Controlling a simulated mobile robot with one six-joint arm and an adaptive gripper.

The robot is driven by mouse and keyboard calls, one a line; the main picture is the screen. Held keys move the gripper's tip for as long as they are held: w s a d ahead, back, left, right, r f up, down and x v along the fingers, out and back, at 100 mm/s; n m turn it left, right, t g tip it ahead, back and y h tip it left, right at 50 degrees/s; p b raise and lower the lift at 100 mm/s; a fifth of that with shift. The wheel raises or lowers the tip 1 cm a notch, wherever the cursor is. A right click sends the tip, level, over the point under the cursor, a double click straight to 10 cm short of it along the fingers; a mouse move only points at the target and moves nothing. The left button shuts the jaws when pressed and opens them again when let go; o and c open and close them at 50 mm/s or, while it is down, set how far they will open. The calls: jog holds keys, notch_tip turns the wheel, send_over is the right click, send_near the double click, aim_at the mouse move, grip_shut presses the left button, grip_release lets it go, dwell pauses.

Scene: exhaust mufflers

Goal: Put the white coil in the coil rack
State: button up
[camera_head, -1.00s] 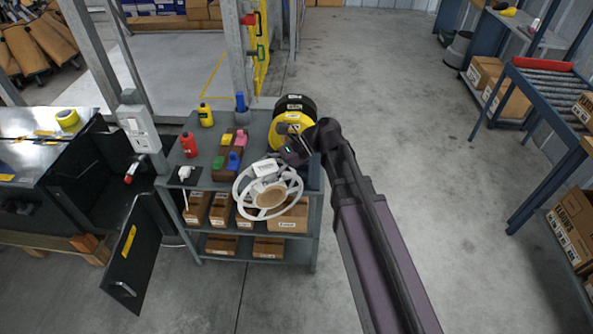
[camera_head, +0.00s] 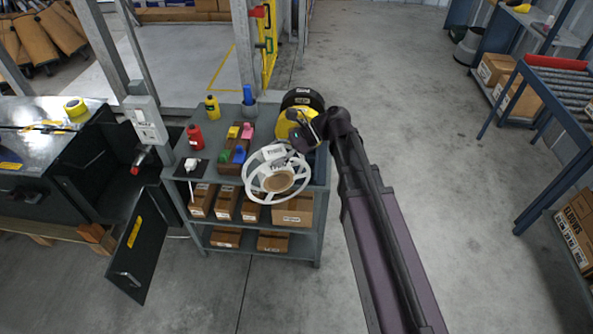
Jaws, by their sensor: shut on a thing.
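The white coil (camera_head: 251,178) is an open spoked reel with a brown hub. It hangs tilted at the front right of the grey shelf cart, its lower part overlapping the front edge in the picture. My gripper (camera_head: 299,139) is shut on its upper edge; the fingertips are hard to make out. A black coil (camera_head: 303,97) and a yellow coil (camera_head: 283,124) stand upright at the cart's back right corner, just behind my gripper. The coil rack itself cannot be made out clearly; my gripper and arm cover much of that corner.

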jog(key=w+d+f+m+t+b, duration=0.1)
jog(key=w+d+m+t, duration=0.1)
jog(key=w, duration=0.9)
jog(key=w+d+m+t+y, duration=0.1)
jog(key=w+d+m+t, duration=0.1)
jog(key=w, duration=0.9)
jog(key=shift+d+f+m+t+b, duration=0.15)
jog(key=shift+f+m+t+b, duration=0.3)
jog(key=shift+t, duration=0.35)
notch_tip(320, 180, down, 6)
jog(key=b, duration=0.6)
jog(key=shift+f+b, duration=1.95)
jog(key=shift+b, duration=0.05)
jog(key=o, duration=1.3)
jog(key=shift+s, duration=0.1)
jog(key=shift+c, duration=0.2)
